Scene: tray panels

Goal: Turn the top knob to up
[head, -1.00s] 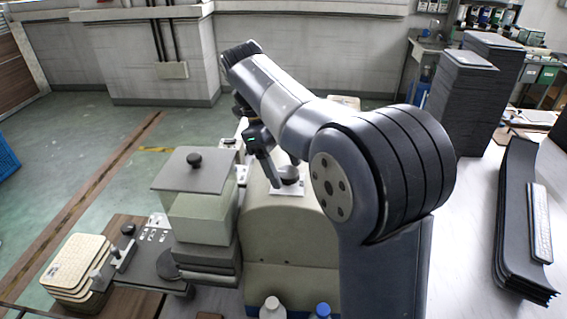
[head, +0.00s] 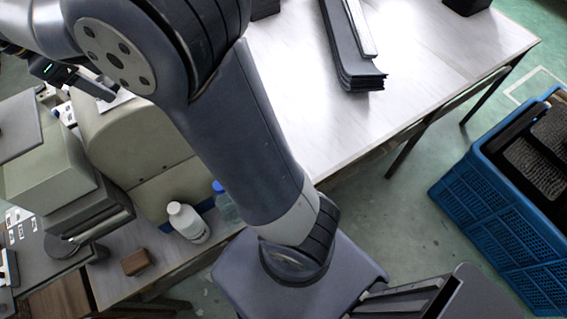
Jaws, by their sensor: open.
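My gripper (head: 102,92) is at the upper left in the head view, partly covered by my own arm. A dark finger reaches down over the top of a beige rounded housing (head: 140,140). A bit of white plate (head: 112,104) shows beside the finger. The knob on that plate is hidden behind my arm and gripper, so its setting cannot be seen. I cannot tell whether the finger touches it. Nothing is seen held in the gripper.
A grey box-like unit (head: 40,175) stands left of the housing. A white bottle (head: 188,222), a blue-capped bottle (head: 226,205) and a brown block (head: 135,262) stand in front. A white table (head: 420,60) with black panels (head: 350,50) lies right, with a blue crate (head: 490,215) beyond.

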